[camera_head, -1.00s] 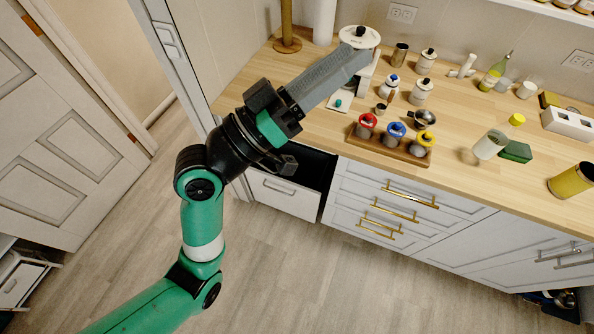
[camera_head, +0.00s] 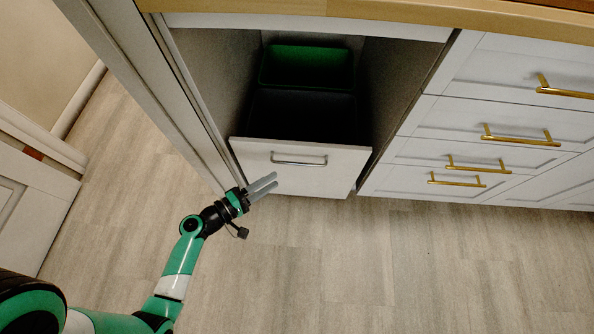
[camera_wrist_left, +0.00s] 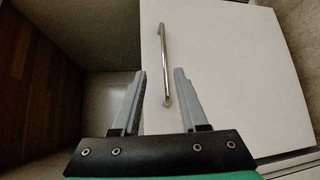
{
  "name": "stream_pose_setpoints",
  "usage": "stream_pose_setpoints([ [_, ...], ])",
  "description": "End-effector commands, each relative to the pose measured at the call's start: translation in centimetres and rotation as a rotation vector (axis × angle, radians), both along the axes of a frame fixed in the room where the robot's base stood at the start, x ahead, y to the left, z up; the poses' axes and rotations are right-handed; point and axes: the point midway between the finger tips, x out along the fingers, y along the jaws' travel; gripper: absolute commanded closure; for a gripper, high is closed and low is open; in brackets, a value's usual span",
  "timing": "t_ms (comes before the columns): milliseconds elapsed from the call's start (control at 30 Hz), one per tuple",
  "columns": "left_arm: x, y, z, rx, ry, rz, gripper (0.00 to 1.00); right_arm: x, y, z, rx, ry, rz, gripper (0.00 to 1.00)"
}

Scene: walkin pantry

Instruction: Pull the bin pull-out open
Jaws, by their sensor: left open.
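The bin pull-out's white front (camera_head: 300,178) stands out from the cabinet, with a dark opening behind it. A green bin (camera_head: 305,68) shows inside. Its silver bar handle (camera_head: 299,161) is near the top of the front. My left gripper (camera_head: 276,181) is open and empty, at the left of the front, just below and left of the handle. In the left wrist view, the open fingers (camera_wrist_left: 159,72) point toward the white front, with the handle (camera_wrist_left: 163,55) lined up between them. I cannot tell whether they touch it. My right gripper is not in view.
White drawers with gold handles (camera_head: 523,135) stand to the right. The wooden counter edge (camera_head: 380,14) runs above. A pale door frame (camera_head: 150,90) is close on the left. The wood floor (camera_head: 350,260) in front is clear.

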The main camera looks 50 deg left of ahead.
Motion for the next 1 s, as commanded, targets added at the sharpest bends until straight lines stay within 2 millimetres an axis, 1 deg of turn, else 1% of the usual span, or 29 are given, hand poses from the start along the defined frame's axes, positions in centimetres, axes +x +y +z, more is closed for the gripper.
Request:
stream_pose_setpoints([
  [33, -0.2, 0.3, -1.5, -0.001, 0.002, 0.011, 0.57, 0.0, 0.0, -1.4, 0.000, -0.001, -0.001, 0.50],
  [267, 0.0, 0.7, -1.2, 0.002, 0.000, 0.018, 0.57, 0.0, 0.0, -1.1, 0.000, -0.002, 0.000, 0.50],
  [367, 0.9, 0.6, -1.3, 0.003, -0.001, 0.016, 0.57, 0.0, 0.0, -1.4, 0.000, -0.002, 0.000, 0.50],
  [467, 2.6, 0.4, -1.6, 0.004, -0.003, 0.012, 0.57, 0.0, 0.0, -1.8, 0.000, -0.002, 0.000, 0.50],
  [700, 8.0, 0.1, -2.5, 0.004, -0.002, 0.014, 0.57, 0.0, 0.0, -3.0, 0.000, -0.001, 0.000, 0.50],
  [800, 9.7, 0.0, -2.7, 0.003, -0.002, 0.015, 0.57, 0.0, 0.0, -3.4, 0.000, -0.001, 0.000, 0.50],
  [900, 10.8, 0.0, -2.8, 0.002, -0.002, 0.016, 0.57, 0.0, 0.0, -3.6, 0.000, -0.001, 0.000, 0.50],
  [1000, 11.3, 0.0, -2.8, 0.004, -0.001, 0.018, 0.57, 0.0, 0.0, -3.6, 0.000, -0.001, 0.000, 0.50],
])
